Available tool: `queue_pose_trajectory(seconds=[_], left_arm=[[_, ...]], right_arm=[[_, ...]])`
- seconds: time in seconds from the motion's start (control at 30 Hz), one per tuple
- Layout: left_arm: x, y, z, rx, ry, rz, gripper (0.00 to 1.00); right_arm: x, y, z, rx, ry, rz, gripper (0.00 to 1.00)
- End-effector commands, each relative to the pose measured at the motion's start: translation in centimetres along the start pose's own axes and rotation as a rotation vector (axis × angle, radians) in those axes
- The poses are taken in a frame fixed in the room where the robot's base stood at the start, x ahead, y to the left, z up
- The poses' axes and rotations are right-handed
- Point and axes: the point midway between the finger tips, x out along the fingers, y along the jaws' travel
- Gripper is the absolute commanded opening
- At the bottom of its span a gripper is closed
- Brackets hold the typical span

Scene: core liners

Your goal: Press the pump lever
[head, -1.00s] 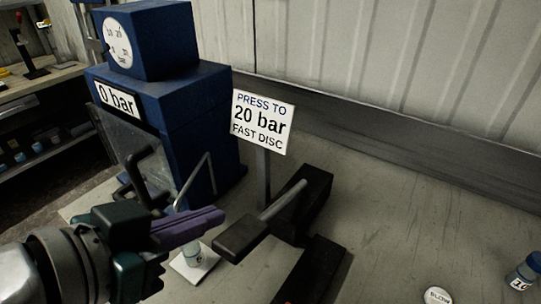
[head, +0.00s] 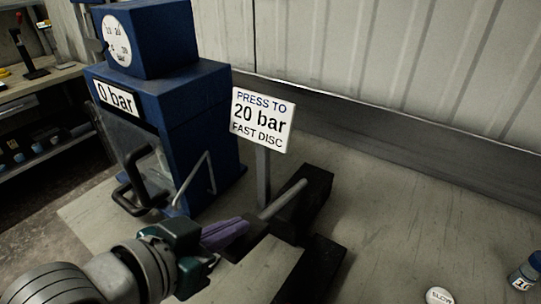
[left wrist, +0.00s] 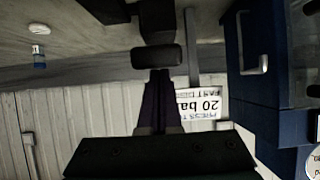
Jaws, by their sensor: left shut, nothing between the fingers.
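The pump lever is a grey rod (head: 285,198) with a dark flat pad (head: 247,246) at its near end, coming out of a black block (head: 312,192). My left gripper (head: 238,229) is shut and empty, its purple fingers over the pad in the head view and hiding part of it. In the left wrist view the pad (left wrist: 157,57) lies just beyond the fingertips (left wrist: 160,75); whether they touch cannot be told. A sign (head: 262,121) reads "PRESS TO 20 bar FAST DISC". The blue press (head: 210,110) shows "0 bar" on its display (head: 116,97). My right gripper is out of view.
The press has a dark handle (head: 128,186) and a dial (head: 117,41). A second black block (head: 318,265) lies near the lever. A white disc (head: 439,296) and a small bottle (head: 525,272) are at the right. The right of the bench is mostly clear.

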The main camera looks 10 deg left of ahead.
Motion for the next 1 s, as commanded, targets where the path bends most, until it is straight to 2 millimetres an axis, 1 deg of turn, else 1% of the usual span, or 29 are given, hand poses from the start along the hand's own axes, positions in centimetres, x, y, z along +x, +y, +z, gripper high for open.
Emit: queue_pose_trajectory(seconds=[0.07,0.2,0.3,0.4,0.5,0.83,0.93,1.0], left_arm=[[0.2,0.0,1.0,0.0,-0.002,0.0,0.0],[1.0,0.0,4.2,0.0,-0.006,0.0,0.0],[1.6,0.0,6.1,0.0,-0.005,0.0,0.0],[1.9,0.0,7.2,0.0,-0.006,0.0,0.0],[1.9,0.0,7.6,0.0,-0.014,-0.001,0.0],[1.8,0.0,7.7,0.001,-0.018,0.0,0.0],[1.6,-0.1,6.9,0.001,-0.015,0.0,0.0],[1.3,-0.1,5.8,0.001,-0.008,0.0,0.0]], right_arm=[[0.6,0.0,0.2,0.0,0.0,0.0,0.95],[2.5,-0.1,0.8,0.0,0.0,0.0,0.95],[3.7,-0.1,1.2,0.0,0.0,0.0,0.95],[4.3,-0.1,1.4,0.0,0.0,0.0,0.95],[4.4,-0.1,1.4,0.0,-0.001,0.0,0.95],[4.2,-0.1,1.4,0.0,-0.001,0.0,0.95],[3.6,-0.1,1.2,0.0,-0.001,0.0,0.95],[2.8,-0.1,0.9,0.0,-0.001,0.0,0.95]])
